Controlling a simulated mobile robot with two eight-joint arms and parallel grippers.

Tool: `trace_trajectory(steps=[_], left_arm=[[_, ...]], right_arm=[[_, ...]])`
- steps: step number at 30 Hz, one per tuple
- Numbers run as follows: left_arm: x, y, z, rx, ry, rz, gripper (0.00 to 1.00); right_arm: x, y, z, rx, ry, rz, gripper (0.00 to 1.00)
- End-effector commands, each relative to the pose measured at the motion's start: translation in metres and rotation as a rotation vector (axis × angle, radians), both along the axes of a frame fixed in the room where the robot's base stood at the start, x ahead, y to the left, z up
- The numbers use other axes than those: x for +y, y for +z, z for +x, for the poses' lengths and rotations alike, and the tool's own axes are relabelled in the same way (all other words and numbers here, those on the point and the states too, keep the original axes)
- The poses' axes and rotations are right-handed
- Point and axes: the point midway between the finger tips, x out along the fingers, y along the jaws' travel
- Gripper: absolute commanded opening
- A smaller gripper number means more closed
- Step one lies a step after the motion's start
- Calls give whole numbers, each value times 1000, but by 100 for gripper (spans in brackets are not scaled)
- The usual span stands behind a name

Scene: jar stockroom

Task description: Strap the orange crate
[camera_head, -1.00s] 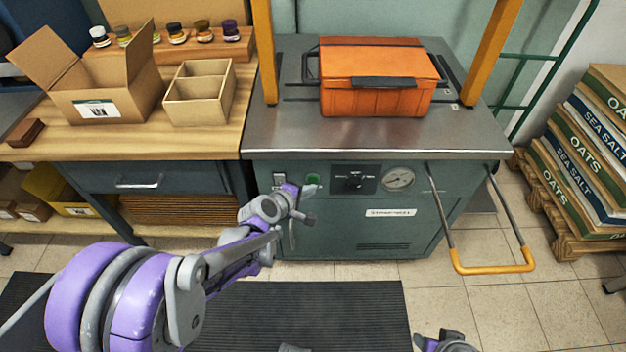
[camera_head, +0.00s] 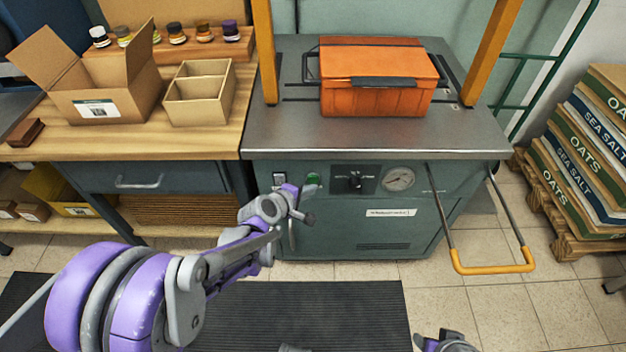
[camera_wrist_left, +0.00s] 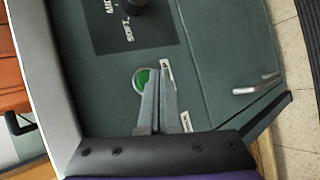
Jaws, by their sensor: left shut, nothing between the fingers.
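The orange crate (camera_head: 365,98) sits closed on the metal top of the strapping machine (camera_head: 270,138), between two yellow uprights. A dark handle shows on its front, and no strap can be made out around it. My left gripper (camera_head: 312,188) is shut and empty at the machine's front panel, by the green button (camera_head: 313,179). In the left wrist view the shut fingers (camera_wrist_left: 155,85) overlap the green button (camera_wrist_left: 141,79); I cannot tell whether they touch it. A black dial (camera_head: 355,180) and a gauge (camera_head: 398,178) are to the right. My right gripper is not clearly seen.
A yellow-gripped bar (camera_head: 492,268) juts from the machine's front right. A wooden bench (camera_head: 205,140) at left holds an open carton (camera_head: 110,95) and a divided box (camera_head: 198,95). Stacked sacks (camera_head: 580,150) lie on a pallet at right. A dark mat (camera_head: 330,315) covers the floor.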

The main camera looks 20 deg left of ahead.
Motion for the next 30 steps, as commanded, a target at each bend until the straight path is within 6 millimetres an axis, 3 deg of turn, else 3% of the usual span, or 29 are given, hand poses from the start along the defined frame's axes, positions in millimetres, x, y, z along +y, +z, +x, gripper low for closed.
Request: trace_trajectory(steps=[30], left_arm=[[3,0,9,0,0,0,0]], right_arm=[[0,0,0,0,0,0,51]])
